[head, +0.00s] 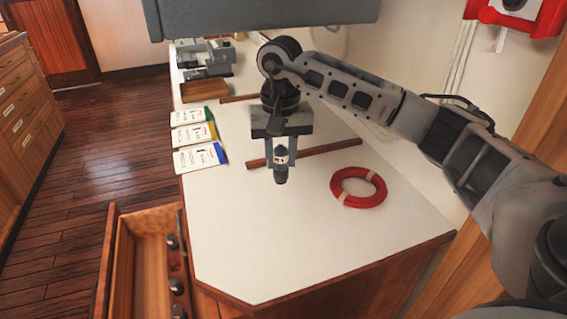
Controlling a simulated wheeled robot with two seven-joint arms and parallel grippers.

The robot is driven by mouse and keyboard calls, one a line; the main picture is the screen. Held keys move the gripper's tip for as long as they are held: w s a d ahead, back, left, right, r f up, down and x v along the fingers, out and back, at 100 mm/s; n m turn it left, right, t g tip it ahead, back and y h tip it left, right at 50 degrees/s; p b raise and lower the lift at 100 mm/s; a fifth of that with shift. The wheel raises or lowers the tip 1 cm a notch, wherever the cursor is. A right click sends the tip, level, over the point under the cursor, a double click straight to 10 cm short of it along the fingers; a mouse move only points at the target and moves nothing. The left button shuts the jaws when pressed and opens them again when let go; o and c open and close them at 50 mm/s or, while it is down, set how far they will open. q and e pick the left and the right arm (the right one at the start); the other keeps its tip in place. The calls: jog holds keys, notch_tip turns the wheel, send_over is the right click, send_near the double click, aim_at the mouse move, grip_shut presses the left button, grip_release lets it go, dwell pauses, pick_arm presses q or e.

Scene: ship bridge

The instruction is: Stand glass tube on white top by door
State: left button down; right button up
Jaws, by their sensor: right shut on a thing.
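My right gripper (281,160) points down over the white top (240,250) of the counter, left of the red ring. It is shut on a small dark tube (281,178) with a pale label, which I take to be the glass tube. The tube hangs about upright, its upper part hidden between the fingers. I cannot tell whether its lower end touches the top. A reddish wooden door (45,40) stands at the far left, beyond the floor. My left gripper is not in view.
A red ring (358,187) lies right of the gripper. A wooden strip (325,151) crosses the top just behind it. Several labelled packets (200,157) line the left edge. An open drawer (140,255) below holds several dark tubes. The front of the top is clear.

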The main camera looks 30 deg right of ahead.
aim_at(283, 170)
jog(key=shift+s+d+f, duration=0.1)
jog(key=shift+d+f, duration=0.15)
jog(key=shift+f, duration=1.75)
jog(key=o, duration=1)
jog(key=shift+c, duration=0.2)
notch_tip(283, 170, up, 12)
jog(key=shift+r, duration=0.25)
notch_tip(283, 170, down, 12)
jog(key=shift+f+p, duration=0.25)
jog(key=shift+p, duration=0.05)
notch_tip(283, 170, up, 2)
jog(key=shift+r, duration=0.15)
jog(key=shift+r+b, duration=0.35)
jog(key=shift+r, duration=0.45)
